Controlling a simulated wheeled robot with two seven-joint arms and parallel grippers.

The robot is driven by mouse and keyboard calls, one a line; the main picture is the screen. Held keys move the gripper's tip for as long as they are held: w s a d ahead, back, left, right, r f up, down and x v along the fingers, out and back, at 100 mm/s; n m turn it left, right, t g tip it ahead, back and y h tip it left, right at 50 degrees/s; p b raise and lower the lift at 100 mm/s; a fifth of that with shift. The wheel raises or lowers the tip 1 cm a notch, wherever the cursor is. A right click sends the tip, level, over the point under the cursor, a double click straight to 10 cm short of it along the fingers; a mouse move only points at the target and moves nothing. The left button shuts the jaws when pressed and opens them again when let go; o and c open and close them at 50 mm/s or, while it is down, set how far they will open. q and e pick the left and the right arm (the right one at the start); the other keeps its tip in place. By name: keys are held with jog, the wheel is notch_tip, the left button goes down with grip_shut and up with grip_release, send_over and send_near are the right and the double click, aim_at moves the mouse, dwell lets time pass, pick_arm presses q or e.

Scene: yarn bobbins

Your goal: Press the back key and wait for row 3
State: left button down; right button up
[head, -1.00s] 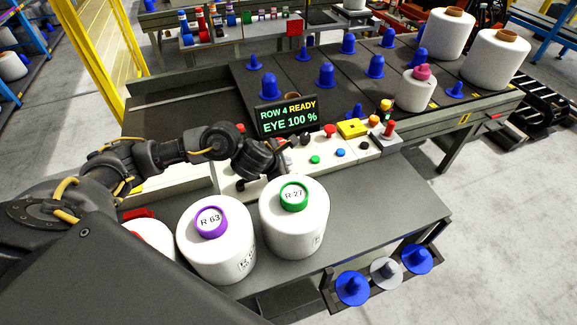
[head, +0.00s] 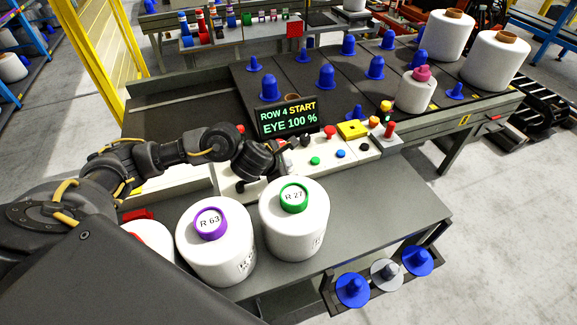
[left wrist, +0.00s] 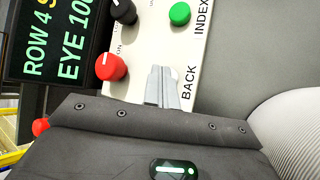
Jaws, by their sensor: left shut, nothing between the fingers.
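The display (head: 287,118) reads "ROW 4 START" and "EYE 100 %" in the head view; part of it shows in the left wrist view (left wrist: 45,45). The control panel (head: 240,186) lies below it. My left gripper (left wrist: 163,86) is shut and empty, its fingertips at the panel beside the word BACK. The back key itself is hidden by the fingers, so I cannot tell whether it is pressed. In the head view the left gripper (head: 283,172) is small, at the panel's front edge. My right gripper is not in view.
A green INDEX button (left wrist: 180,13), a red button (left wrist: 111,67) and a black knob (left wrist: 124,11) are near the fingers. White bobbins with a purple ring (head: 217,250) and a green ring (head: 297,228) stand in front. Blue cones (head: 326,77) stand on the belt behind.

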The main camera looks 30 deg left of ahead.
pick_arm(q)
jog(key=shift+r+p, duration=0.45)
jog(key=shift+r, duration=0.25)
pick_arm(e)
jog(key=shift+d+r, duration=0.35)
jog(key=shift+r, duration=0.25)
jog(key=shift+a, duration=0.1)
